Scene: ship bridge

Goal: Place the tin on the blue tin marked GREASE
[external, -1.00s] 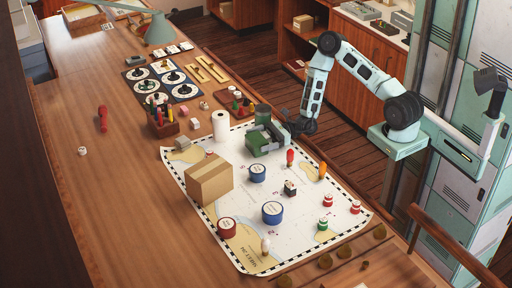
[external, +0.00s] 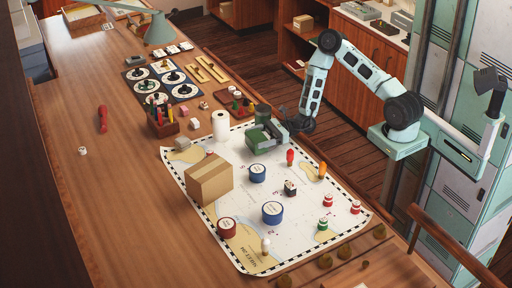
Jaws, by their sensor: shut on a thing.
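Two blue tins with pale lids stand upright on the chart: a smaller one (external: 257,174) near the middle and a larger one (external: 272,213) closer to the front. Their lettering is too small to read, so I cannot tell which is marked GREASE. My gripper (external: 262,136) is low over the far part of the chart, beyond both blue tins and apart from them. It is shut on a tin, but its green and grey parts hide most of the grip. A dark green tin (external: 263,112) shows right behind it; I cannot tell if this is the held one.
A cardboard box (external: 209,181) and a red tin (external: 227,229) stand on the chart's left side. A white roll (external: 220,125) is left of my gripper. A red peg (external: 290,157), an orange peg (external: 322,170) and small striped pieces stand at the right. The left desk is mostly clear.

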